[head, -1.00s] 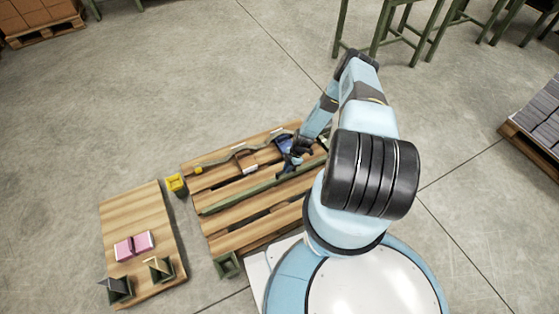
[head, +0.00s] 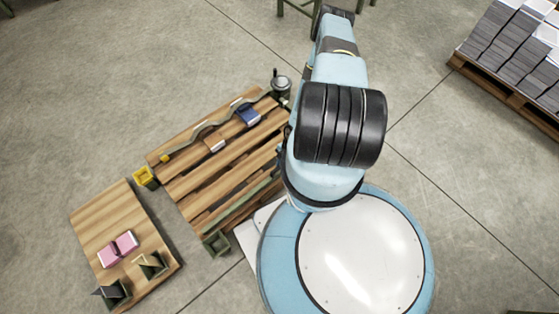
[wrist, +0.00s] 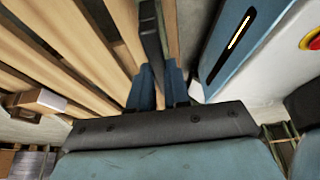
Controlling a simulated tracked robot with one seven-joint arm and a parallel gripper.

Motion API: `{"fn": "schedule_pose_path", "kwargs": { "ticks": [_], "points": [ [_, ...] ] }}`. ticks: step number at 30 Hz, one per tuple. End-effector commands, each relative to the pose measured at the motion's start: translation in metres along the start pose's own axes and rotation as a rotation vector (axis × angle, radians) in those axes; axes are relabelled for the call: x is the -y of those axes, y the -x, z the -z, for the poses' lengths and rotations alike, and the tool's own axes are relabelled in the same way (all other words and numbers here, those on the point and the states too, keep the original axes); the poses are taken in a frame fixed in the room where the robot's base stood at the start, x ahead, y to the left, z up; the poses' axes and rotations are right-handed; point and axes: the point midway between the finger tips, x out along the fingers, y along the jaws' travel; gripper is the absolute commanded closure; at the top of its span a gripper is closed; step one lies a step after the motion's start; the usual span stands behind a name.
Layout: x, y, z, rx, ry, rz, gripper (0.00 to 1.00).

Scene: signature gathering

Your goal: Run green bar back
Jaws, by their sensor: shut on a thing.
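The green bar (head: 240,204) lies along the near side of the slatted wooden pallet (head: 222,170), close to my base. Its right end goes out of sight behind my arm. My gripper is hidden behind the arm in the head view. In the wrist view my gripper (wrist: 158,78) is shut on a dark, narrow bar (wrist: 150,35) that runs up to the top edge. It looks like the green bar, though its colour is too dark to be sure. The pallet slats show at the left there.
A wavy grey rail (head: 205,126) with a blue block (head: 247,114) and a brown block (head: 214,142) runs along the pallet's far side. A green box (head: 215,242) stands at the near corner. A yellow bin (head: 145,176) and a low wooden board (head: 110,215) are at the left.

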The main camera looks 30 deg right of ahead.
Motion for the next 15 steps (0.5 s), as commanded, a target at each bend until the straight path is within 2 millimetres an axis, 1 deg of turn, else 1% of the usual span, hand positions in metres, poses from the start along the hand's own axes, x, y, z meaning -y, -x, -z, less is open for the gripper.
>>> {"fn": "schedule_pose_path", "kwargs": {
  "ticks": [1,9,10,15],
  "points": [
    [0.006,-0.0005,0.0007,-0.002,-0.002,0.01,1.0],
    [0.0085,-0.0007,0.0005,-0.002,-0.002,0.016,1.0],
    [0.0087,-0.0007,0.0005,-0.002,-0.002,0.016,0.8],
    [0.0073,-0.0008,0.0005,-0.001,-0.002,0.014,0.64]
  ]
}}
